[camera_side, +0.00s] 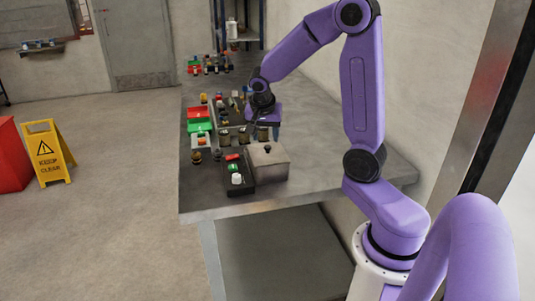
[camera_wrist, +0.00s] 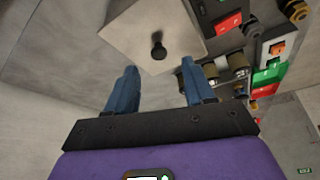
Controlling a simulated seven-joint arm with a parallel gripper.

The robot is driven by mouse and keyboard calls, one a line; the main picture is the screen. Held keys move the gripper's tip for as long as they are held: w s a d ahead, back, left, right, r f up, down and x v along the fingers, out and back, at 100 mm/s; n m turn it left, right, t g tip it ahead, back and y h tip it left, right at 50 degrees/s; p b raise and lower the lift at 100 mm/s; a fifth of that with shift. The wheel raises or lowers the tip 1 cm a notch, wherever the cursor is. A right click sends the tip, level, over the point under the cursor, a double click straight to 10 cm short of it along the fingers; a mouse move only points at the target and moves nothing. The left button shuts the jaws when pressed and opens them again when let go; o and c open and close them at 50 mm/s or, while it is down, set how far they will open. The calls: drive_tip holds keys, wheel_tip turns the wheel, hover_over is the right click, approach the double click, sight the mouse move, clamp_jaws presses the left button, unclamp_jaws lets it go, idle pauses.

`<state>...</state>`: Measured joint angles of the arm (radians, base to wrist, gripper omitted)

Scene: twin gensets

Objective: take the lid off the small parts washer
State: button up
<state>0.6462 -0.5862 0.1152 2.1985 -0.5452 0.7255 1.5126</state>
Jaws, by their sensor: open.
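The small parts washer (camera_side: 268,164) is a grey box near the front of the bench. Its flat lid carries a dark round knob (camera_side: 267,149), and the lid appears closed on the box. In the wrist view the lid (camera_wrist: 135,32) shows as a pale square with the knob (camera_wrist: 158,51) near its lower edge. My gripper (camera_wrist: 160,80) is open and empty, its two blue fingers apart. In that view the knob lies beyond the fingertips, between their lines, not touched.
A dark tray (camera_side: 240,188) with red, green and white parts stands left of the washer. Green and red bins (camera_side: 199,119) and several small jars are further back on the bench (camera_side: 225,205). The bench's front strip is clear. A wall runs along the right.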

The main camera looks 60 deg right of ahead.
sight(267, 146)
drive_tip(key=shift+x, duration=2.7)
drive_tip(key=shift+d, duration=0.2)
drive_tip(key=shift+c, duration=0.3)
drive_tip(key=shift+r, duration=0.1)
clamp_jaws()
